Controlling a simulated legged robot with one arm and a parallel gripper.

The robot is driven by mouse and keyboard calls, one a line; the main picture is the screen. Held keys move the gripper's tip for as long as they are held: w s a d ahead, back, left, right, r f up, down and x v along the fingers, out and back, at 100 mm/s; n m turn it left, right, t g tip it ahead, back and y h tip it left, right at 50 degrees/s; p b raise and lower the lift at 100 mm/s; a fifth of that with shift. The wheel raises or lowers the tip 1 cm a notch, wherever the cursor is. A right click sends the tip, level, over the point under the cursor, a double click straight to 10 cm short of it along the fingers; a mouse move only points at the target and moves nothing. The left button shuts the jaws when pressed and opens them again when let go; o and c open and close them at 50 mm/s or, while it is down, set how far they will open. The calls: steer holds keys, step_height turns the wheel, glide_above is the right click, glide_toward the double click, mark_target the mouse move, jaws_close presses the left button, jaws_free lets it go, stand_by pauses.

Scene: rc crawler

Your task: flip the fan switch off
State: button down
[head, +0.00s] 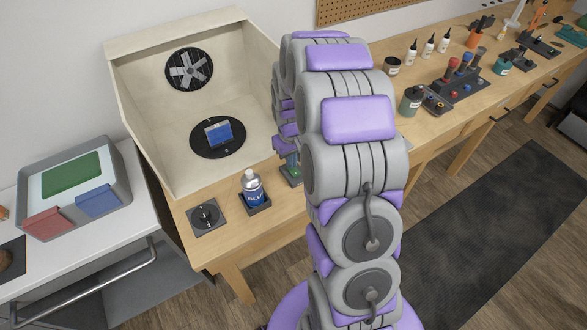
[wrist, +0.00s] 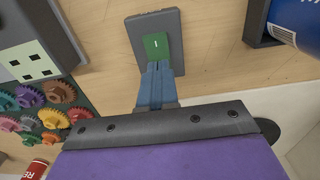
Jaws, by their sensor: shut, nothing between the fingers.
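The fan switch is a green rocker with a white line mark (wrist: 155,43) on a dark grey plate (wrist: 168,22), at the top middle of the wrist view. In the head view it is mostly hidden behind my arm, to the right of the blue-labelled bottle. My gripper (wrist: 157,68) has its blue fingers together and empty. Their tips overlap the lower edge of the green rocker in the wrist view; I cannot tell whether they touch it. The fan (head: 189,69) is in the back wall of the cream booth (head: 150,100).
The blue-labelled bottle (head: 253,187) stands in a dark holder beside the switch. A blue piece (head: 218,133) is on the booth's black turntable. Coloured gears (wrist: 40,110) lie on the other side of the switch. A dial plate (head: 207,217) is at the bench's front left.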

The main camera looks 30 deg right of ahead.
step_height(320, 180, up, 6)
steer(key=p, duration=0.2)
steer(key=shift+r, duration=0.15)
stand_by(0.4)
steer(key=s+a+r, duration=1)
steer(key=s+r, duration=0.1)
steer(key=s, duration=0.4)
steer(key=s+a+r+g, duration=0.1)
steer(key=s+a, duration=0.1)
steer(key=s, duration=0.6)
steer(key=s+a+r, duration=0.2)
steer(key=s, duration=0.7)
steer(key=shift+a+g, duration=0.15)
steer(key=shift+g, duration=0.25)
steer(key=shift+s, duration=0.1)
